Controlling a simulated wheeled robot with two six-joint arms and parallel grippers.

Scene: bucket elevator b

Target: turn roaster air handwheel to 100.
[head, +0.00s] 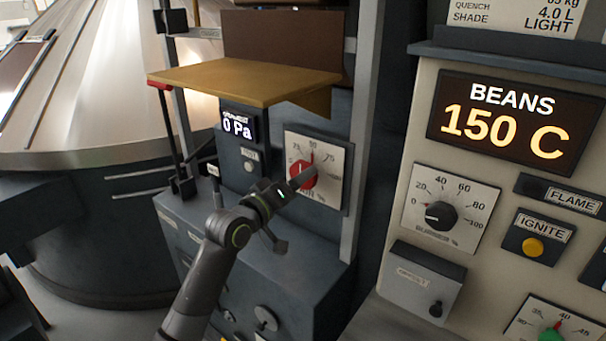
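The red air handwheel (301,170) sits on a white dial plate (334,196) on the dark panel in the middle of the head view. The plate's scale shows 25, 50 and 75 along its top. A thin red pointer points up, near the 50 mark. My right gripper is not in view.
A yellow-brown shelf (245,80) juts out above the dial. A "0 Pa" display (238,125) is left of it. A grey post (366,130) stands right of it, then a panel with a "BEANS 150 C" display (508,120) and burner knob (438,214). A metal drum (100,90) is at left.

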